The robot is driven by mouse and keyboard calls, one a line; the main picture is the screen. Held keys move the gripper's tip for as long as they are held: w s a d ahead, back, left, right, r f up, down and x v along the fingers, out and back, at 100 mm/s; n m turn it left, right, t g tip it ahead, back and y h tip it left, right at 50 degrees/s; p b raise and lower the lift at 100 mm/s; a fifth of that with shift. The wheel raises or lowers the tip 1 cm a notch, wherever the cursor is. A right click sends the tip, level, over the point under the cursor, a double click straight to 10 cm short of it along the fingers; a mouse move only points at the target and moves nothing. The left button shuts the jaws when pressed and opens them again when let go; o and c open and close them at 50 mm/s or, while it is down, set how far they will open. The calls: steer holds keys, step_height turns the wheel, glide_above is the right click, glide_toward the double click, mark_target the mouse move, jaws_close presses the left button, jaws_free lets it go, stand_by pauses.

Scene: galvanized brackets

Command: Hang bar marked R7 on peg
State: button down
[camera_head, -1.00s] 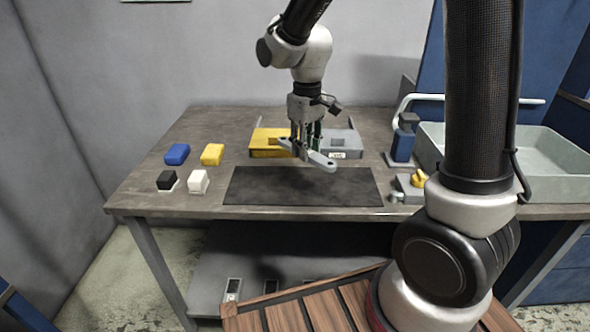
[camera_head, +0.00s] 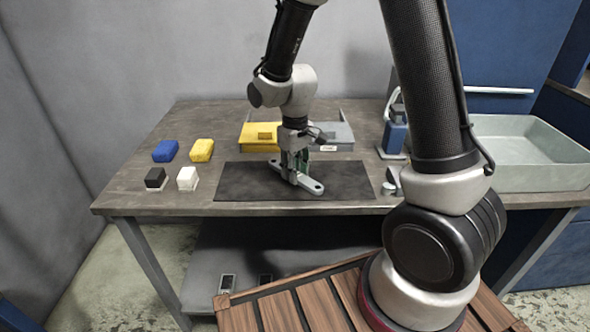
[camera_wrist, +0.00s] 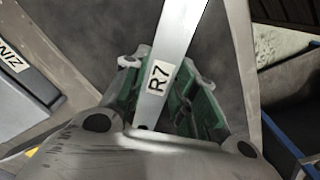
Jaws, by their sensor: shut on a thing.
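My gripper (camera_head: 295,181) is shut on a pale grey metal bar (camera_head: 312,187) with a hole near its visible right end. The bar is low over the dark mat (camera_head: 235,183); I cannot tell whether it touches the mat. In the wrist view the bar (camera_wrist: 183,35) runs up between my green-padded fingers, and a white label on it reads R7 (camera_wrist: 158,78). A pale horizontal rod (camera_head: 498,90) shows against the blue panel at the right; I cannot tell whether it is the peg.
Yellow (camera_head: 257,144) and grey (camera_head: 340,148) bins stand behind the mat. Blue (camera_head: 165,151) and yellow (camera_head: 202,150) blocks, and black (camera_head: 155,178) and white (camera_head: 187,178) ones, lie left. A blue device (camera_head: 394,138) and pale basin (camera_head: 535,150) are right.

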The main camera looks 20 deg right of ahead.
steer(key=c, duration=1.1)
jaws_free()
steer(key=shift+f, duration=0.1)
step_height(320, 180, up, 12)
steer(key=s+d+r+m+t, duration=0.1)
steer(key=s+d+r, duration=0.3)
steer(key=s, duration=0.2)
steer(key=s+d+r+m+t, duration=0.1)
steer(key=s+d+r+m, duration=0.1)
steer(key=s+d, duration=0.3)
steer(key=s+d+r+m+t, duration=0.2)
steer(key=s+d+r, duration=0.3)
steer(key=s, duration=0.4)
steer(key=shift+d+r, duration=0.2)
steer(key=shift+r, duration=0.15)
steer(key=shift+o, duration=0.3)
